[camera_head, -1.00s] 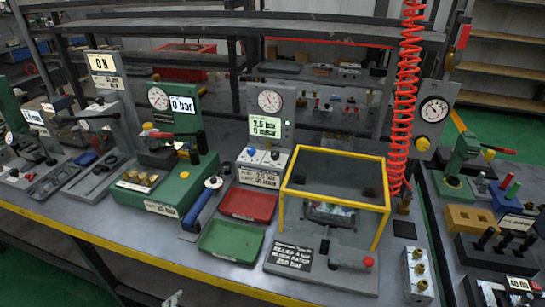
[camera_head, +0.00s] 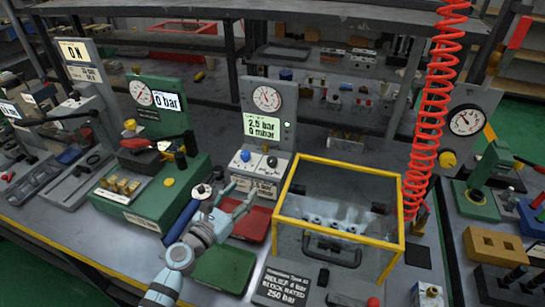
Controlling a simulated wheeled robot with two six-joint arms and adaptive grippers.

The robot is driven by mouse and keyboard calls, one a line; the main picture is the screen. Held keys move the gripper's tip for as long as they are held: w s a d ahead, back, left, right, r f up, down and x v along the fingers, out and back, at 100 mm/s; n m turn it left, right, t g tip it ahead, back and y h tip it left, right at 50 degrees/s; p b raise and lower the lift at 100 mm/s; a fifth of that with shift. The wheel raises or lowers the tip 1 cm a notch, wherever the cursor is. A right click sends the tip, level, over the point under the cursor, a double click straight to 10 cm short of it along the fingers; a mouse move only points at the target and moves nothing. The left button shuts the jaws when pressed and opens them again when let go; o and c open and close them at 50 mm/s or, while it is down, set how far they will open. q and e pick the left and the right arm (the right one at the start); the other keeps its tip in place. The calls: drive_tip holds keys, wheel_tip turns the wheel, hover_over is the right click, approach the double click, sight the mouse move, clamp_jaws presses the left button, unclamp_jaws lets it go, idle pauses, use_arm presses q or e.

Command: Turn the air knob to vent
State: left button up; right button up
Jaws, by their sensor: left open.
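The grey air panel (camera_head: 263,134) stands at the back middle with a round gauge and a green-lit display reading 2.5 bar and 0 mbar. At its foot, a white plate carries a blue knob (camera_head: 245,156) and a black knob (camera_head: 272,161). Which one is the air knob, and its setting, are too small to tell. My left gripper (camera_head: 241,191) is open and empty, in front of the knobs and apart from them, over the red tray. It partly hides the plate's label. My right gripper is not in view.
A yellow-framed clear box (camera_head: 340,210) with pale valve parts inside stands right of the panel. A green test stand (camera_head: 160,195) is on the left. A red coiled hose (camera_head: 433,110) hangs at right.

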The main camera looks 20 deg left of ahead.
use_arm(q)
approach(268, 162)
drive_tip(key=shift+w+d+b, duration=0.35)
drive_tip(key=shift+d+b, duration=0.05)
drive_tip(key=shift+b, duration=0.05)
drive_tip(key=x, duration=0.2)
drive_tip(key=b+x, duration=0.1)
drive_tip(key=x, duration=0.2)
drive_tip(key=b+x, duration=0.1)
drive_tip(key=x, duration=0.1)
drive_tip(key=shift+w+f, duration=0.2)
drive_tip(key=shift+f, duration=0.15)
drive_tip(key=shift+w+d+r+b, duration=0.15)
drive_tip(key=shift+w+r+b, duration=0.1)
drive_tip(key=shift+w+b, duration=0.25)
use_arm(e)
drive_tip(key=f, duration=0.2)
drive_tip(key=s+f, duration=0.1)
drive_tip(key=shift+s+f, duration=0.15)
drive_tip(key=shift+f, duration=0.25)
